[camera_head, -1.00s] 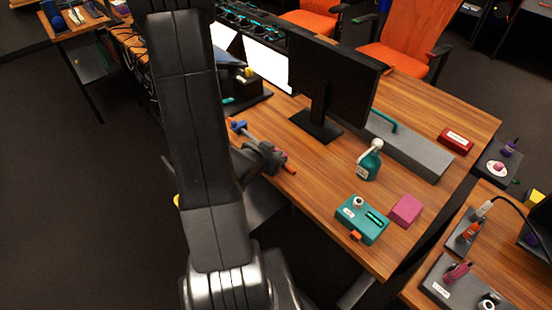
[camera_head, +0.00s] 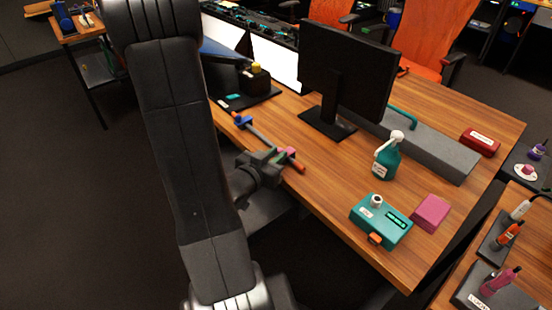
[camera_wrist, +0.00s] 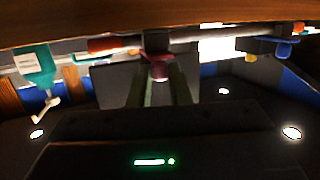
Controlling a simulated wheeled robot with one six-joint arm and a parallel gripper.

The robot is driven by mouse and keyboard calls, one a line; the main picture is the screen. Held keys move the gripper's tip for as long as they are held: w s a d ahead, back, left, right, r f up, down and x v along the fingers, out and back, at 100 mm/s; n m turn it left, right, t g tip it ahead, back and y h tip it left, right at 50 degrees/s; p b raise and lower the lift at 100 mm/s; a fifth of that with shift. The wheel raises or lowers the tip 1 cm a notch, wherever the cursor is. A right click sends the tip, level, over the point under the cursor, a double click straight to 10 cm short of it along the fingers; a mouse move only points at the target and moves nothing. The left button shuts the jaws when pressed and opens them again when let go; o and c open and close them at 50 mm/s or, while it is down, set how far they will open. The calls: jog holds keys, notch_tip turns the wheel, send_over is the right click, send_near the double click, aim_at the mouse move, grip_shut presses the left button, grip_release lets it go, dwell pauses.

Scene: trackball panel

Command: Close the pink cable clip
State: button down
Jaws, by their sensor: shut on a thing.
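The pink cable clip (camera_head: 291,153) sits on a thin bar along the near left edge of the wooden desk, close to the bar's orange end. My gripper (camera_head: 279,158) reaches it from the left and is shut on it. In the wrist view the clip (camera_wrist: 159,70) shows dark pink between the two finger tips (camera_wrist: 160,82). The fingers and blur hide much of the clip, so I cannot tell whether it is open or closed.
A blue clip (camera_head: 241,120) sits farther back on the same bar. A monitor (camera_head: 345,75), a teal spray bottle (camera_head: 386,160), a teal box (camera_head: 380,222) and a pink block (camera_head: 431,213) stand on the desk. Dark floor lies to the left.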

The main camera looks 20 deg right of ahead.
dwell(0.3)
jog(key=c, duration=1.3)
grip_release()
jog(key=shift+c, duration=0.2)
jog(key=shift+a, duration=0.1)
jog(key=p+v, duration=0.1)
jog(key=v, duration=1.2)
jog(key=shift+s+a+r, duration=0.15)
jog(key=shift+s+a, duration=0.05)
jog(key=shift+s, duration=0.1)
jog(key=x, duration=1.2)
jog(key=shift+w+d+b, duration=0.25)
jog(key=shift+b, duration=0.2)
jog(key=shift+s+a, duration=0.1)
